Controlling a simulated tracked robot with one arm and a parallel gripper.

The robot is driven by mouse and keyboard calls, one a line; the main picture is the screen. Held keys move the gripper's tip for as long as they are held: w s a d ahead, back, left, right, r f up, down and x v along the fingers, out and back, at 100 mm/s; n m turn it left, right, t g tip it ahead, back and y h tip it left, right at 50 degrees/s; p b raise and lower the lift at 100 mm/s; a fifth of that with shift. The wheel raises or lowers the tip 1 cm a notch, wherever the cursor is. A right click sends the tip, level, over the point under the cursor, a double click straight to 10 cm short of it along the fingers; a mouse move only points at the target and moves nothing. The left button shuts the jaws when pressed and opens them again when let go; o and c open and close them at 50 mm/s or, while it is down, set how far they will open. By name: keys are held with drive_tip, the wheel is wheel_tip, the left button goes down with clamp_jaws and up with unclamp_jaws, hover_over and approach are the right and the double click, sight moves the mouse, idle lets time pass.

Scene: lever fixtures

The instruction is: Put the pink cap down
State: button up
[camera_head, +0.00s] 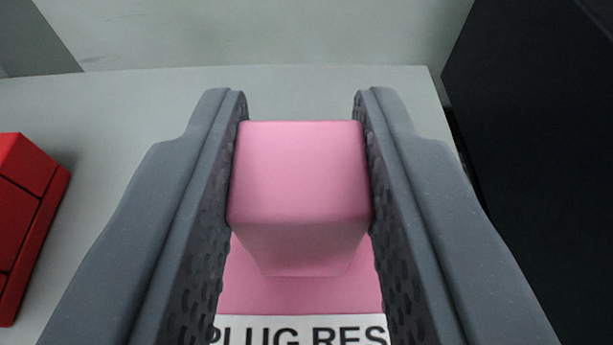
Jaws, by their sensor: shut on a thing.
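The pink cap (300,180) is a block with rounded edges and sides that taper downward. It sits in the middle of the view between the two dark grey fingers of my gripper (302,130). The fingers press on its left and right sides. Below it is a flat pink patch (250,290) with a white label (300,331) reading "PLUG RES", cut off by the right finger and the bottom edge. I cannot tell whether the cap's underside touches the pink patch.
A red fixture (22,220) stands at the left on the light grey surface (120,110). A large black panel (550,150) rises close on the right, past the surface's right edge. A pale wall (260,30) is behind. The surface between the red fixture and my gripper is bare.

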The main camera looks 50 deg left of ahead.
drive_tip(key=o, duration=0.9)
drive_tip(key=shift+o, duration=0.2)
drive_tip(key=p+v, duration=0.2)
drive_tip(key=v, duration=1)
drive_tip(key=shift+r, duration=0.1)
